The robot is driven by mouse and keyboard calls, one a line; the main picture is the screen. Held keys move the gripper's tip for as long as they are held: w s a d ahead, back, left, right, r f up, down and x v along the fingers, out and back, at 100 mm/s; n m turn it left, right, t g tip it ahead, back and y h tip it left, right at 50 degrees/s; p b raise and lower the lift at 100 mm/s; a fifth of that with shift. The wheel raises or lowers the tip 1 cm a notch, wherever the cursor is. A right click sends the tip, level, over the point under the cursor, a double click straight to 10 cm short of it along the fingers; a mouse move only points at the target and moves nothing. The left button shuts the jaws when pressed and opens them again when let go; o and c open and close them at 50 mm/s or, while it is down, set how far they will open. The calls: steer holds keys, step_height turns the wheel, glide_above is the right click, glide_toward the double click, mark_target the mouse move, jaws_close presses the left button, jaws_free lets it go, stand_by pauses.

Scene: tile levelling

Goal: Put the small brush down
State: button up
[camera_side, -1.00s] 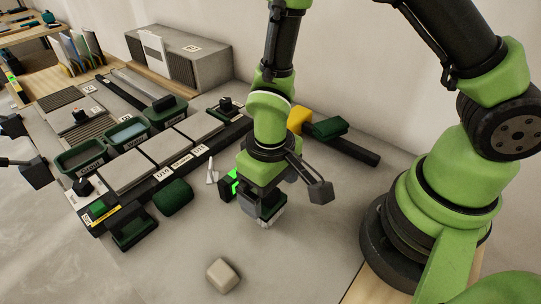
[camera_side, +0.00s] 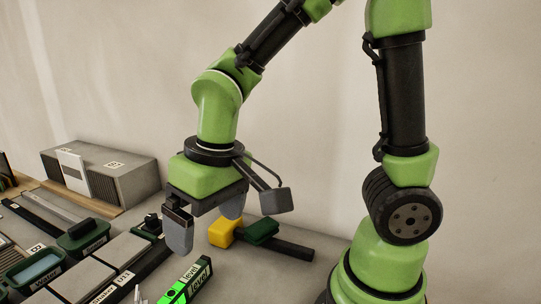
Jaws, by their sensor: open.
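I cannot pick out the small brush with certainty in the side view. My gripper (camera_side: 206,234) is open, its two grey fingers apart and nothing visible between them. It hangs above the bench, up and slightly right of the bright green level (camera_side: 187,285). Behind and right of the fingers lie a yellow block (camera_side: 223,232), a dark green piece (camera_side: 262,231) and a dark bar (camera_side: 286,248); whether any of these is part of the brush is unclear.
A green tub of water (camera_side: 33,270) and a dark green tub (camera_side: 84,238) stand at the left. Pale tiles (camera_side: 88,279) lie beside a dark labelled rail. A grey box (camera_side: 118,178) stands by the wall. My arm base is at the right.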

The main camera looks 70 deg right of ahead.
steer(key=s+d+r+m+t+y, duration=0.1)
steer(key=s+d+r+m+t, duration=0.1)
steer(key=s+d+r+t, duration=0.3)
steer(key=s+r, duration=0.3)
steer(key=r, duration=0.1)
steer(key=shift+r+m, duration=0.3)
steer(key=shift+r, duration=0.05)
stand_by(0.7)
